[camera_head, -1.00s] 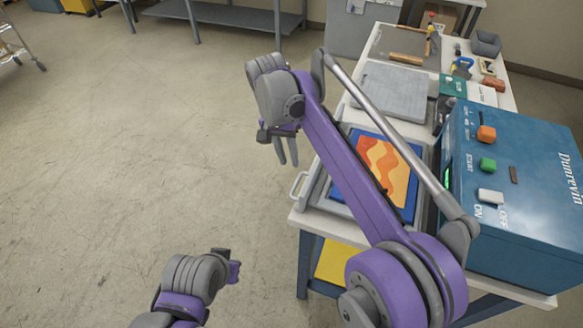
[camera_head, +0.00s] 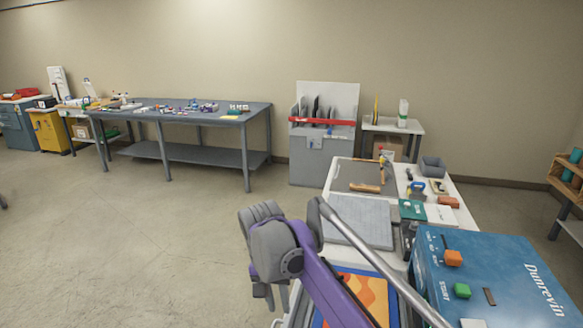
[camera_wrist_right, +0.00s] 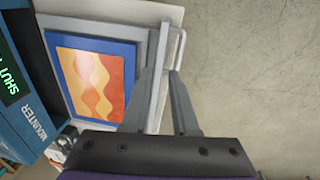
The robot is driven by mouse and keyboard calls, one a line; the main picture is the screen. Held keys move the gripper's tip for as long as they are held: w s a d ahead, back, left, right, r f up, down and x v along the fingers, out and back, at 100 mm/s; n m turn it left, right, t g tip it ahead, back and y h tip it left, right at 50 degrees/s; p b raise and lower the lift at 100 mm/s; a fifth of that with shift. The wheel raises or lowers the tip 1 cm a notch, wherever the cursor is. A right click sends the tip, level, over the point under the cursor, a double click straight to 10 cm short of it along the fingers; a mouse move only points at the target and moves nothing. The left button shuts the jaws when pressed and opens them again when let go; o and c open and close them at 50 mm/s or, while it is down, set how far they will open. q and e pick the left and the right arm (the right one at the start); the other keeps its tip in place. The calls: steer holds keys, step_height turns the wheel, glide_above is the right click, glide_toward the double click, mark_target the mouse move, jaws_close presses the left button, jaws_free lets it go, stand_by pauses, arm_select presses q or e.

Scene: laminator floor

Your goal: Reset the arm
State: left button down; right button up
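My right gripper (camera_head: 270,292) hangs near the left edge of the laminator table in the head view, its fingers pointing down. The picture (camera_head: 362,293) shows partly behind my right arm in the head view. My left gripper is not in either view now.
The blue laminator (camera_head: 500,270) with orange and green buttons stands right of my arm; its display reads SHUT. A grey slab (camera_head: 355,222), tools and a grey bin (camera_head: 433,166) sit farther back. A long grey table (camera_head: 200,115) stands by the wall.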

steer(key=s+d+f+t, duration=0.1)
steer(key=s+d+f, duration=0.3)
steer(key=s+d, duration=0.3)
steer(key=s+d+f+n+t+y, duration=0.1)
steer(key=s+d+f+t, duration=0.1)
steer(key=s+d+f, duration=0.2)
steer(key=s+d+f+n+t+p, duration=0.1)
steer(key=s+d+f, duration=0.3)
steer(key=s+d, duration=0.6)
steer(key=shift+s+d+t, duration=0.25)
steer(key=shift+s+t, duration=0.35)
steer(key=shift+s, duration=0.15)
